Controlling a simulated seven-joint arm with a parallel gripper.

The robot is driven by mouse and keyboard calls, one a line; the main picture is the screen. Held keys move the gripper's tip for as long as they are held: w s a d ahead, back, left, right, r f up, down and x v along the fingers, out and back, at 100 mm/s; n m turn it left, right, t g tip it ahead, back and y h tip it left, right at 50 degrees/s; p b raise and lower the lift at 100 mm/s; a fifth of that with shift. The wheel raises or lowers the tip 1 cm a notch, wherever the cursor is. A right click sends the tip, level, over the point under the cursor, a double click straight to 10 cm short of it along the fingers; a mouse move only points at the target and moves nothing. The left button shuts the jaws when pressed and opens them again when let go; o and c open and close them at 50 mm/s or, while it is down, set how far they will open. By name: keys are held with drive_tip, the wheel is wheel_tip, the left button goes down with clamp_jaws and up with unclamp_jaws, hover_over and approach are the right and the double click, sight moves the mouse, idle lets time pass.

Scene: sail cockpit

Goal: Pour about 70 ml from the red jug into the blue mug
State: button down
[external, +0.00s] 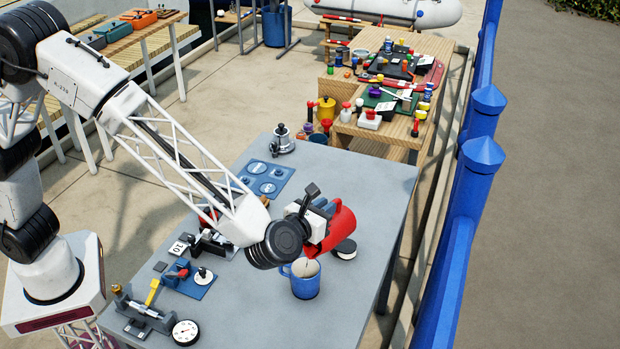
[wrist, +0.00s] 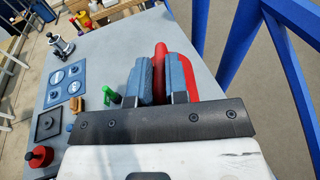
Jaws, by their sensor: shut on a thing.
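The red jug (external: 336,228) is held by my gripper (external: 318,224) above the table, tilted with its mouth low toward the blue mug. In the wrist view my gripper (wrist: 162,82) has its two blue-grey pads closed around part of the red jug (wrist: 180,70). The blue mug (external: 305,284) stands upright on the grey table, below and slightly left of the jug, its handle to the left. A pale inside shows at its top. The jug's lip is close above the mug's rim; I cannot tell whether liquid is flowing. The mug is hidden in the wrist view.
A dial gauge (external: 185,332) and small fixtures (external: 190,278) fill the table's left front. A blue plate (external: 265,178) lies farther back. The table's right side is mostly clear, beside a blue railing (external: 460,230).

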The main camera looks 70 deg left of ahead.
sight(338, 204)
drive_tip(key=shift+s+r, duration=0.1)
drive_tip(key=shift+s, duration=0.05)
idle(0.5)
drive_tip(key=w, duration=0.1)
drive_tip(key=w+a+g, duration=0.1)
drive_tip(key=w+f, duration=0.1)
drive_tip(key=shift+a+h, duration=0.3)
drive_tip(key=shift+h, duration=0.1)
drive_tip(key=shift+w+a+f+g+h, duration=0.45)
drive_tip(key=shift+w+f+g, duration=0.3)
drive_tip(key=shift+g, duration=0.25)
drive_tip(key=shift+w+g+h, duration=0.25)
drive_tip(key=shift+w+g, duration=0.05)
drive_tip(key=shift+g, duration=0.2)
